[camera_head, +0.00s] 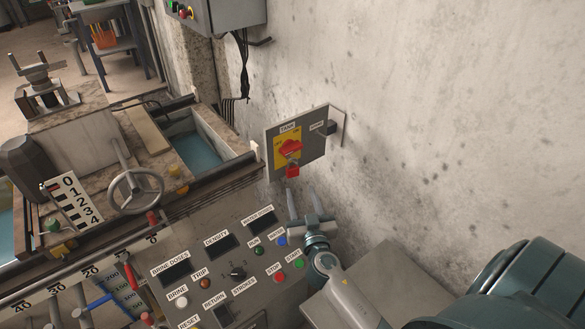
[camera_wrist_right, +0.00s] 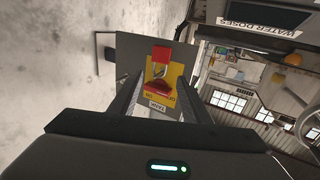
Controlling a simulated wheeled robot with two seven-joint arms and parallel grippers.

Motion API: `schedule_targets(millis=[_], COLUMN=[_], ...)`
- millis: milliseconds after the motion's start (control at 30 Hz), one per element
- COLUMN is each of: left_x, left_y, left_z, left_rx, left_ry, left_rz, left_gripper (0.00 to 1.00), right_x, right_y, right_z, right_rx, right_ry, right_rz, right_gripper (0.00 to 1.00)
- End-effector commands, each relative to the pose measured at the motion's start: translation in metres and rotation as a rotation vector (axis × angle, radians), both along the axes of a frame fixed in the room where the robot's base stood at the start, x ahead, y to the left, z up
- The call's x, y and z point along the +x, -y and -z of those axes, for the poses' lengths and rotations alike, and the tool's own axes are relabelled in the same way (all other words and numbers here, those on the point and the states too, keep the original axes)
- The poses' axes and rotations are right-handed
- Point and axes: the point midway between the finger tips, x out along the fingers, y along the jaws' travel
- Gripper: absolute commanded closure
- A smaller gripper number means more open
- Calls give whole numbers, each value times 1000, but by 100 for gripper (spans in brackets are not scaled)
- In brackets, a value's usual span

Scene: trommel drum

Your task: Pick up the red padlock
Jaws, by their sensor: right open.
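The red padlock (camera_head: 292,171) hangs at the lower part of the yellow switch plate, just below the red rotary handle (camera_head: 290,147) on the grey tank panel (camera_head: 313,147). In the right wrist view the padlock (camera_wrist_right: 161,54) shows as a red block with its metal shackle towards the handle (camera_wrist_right: 160,93), which appears upside down. My right gripper (camera_head: 302,191) is open and empty, a little below the padlock and apart from it in the head view. In the wrist view its two fingers (camera_wrist_right: 158,80) stand either side of the padlock and switch. My left gripper is not in view.
The mottled wall (camera_head: 430,110) is close behind the panel. A control console (camera_head: 215,265) with buttons and labels lies left of my right gripper. A handwheel (camera_head: 135,191) and a water tank (camera_head: 195,150) stand further left. A dark lever (camera_head: 327,127) sits on the panel's right.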

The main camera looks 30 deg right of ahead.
Motion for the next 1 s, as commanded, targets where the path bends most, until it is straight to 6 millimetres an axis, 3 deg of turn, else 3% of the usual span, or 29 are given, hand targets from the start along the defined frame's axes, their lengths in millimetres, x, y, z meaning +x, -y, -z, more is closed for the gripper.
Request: schedule_targets(millis=[100, 300, 767, 1000], left_x=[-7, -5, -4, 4], left_y=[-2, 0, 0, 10], left_z=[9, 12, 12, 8], left_rx=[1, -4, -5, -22], left_ry=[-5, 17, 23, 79], left_rz=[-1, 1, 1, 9], left_gripper=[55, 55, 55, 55], right_x=[21, 41, 45, 64], right_y=[8, 16, 18, 25], right_z=[-3, -1, -1, -6], right_rx=[-1, -1, 0, -2], right_ry=[1, 0, 0, -1], right_rz=[0, 0, 0, 0], right_gripper=[57, 57, 57, 57])
